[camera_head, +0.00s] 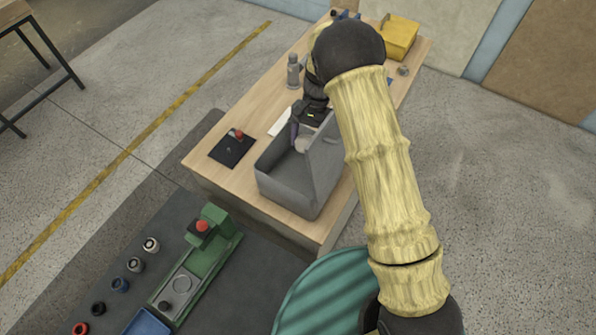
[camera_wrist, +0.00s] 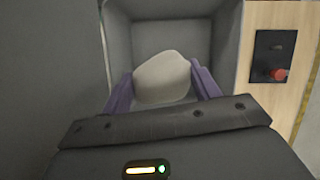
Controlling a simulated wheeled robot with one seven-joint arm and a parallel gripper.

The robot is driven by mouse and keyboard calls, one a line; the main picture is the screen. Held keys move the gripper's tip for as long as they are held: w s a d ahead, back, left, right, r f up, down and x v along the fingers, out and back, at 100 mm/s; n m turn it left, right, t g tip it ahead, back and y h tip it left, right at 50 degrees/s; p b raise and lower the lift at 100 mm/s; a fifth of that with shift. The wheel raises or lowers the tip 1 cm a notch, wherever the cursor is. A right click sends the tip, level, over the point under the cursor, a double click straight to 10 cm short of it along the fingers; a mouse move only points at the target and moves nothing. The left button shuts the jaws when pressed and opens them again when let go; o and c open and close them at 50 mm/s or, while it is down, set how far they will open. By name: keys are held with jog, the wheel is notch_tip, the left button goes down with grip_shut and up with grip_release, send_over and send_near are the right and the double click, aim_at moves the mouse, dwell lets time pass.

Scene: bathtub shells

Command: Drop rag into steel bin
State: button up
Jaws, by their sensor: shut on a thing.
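A grey steel bin (camera_head: 285,188) stands on the wooden table in the head view; its grey wall (camera_wrist: 50,70) surrounds the lower part of the wrist view's scene. My gripper (camera_head: 299,137) is at the bin's open top. In the wrist view my gripper (camera_wrist: 163,88) has its purple fingers shut on a pale, rounded rag (camera_wrist: 162,77), with the bin's inside behind it. In the head view the rag (camera_head: 303,144) shows as a small pale patch, partly hidden by the gripper and the bin wall. I cannot tell how far the rag is above the bin floor.
A black plate with a red button (camera_head: 233,148) lies left of the bin. A grey bottle (camera_head: 293,72) and a yellow box (camera_head: 398,38) stand farther back on the wooden table (camera_head: 240,110). A green fixture (camera_head: 205,255) is in front, at the lower left.

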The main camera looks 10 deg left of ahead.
jog(key=o, duration=1.1)
jog(key=shift+r, duration=0.15)
jog(key=b+v, duration=0.5)
jog(key=v, duration=1.2)
jog(key=shift+r, duration=0.15)
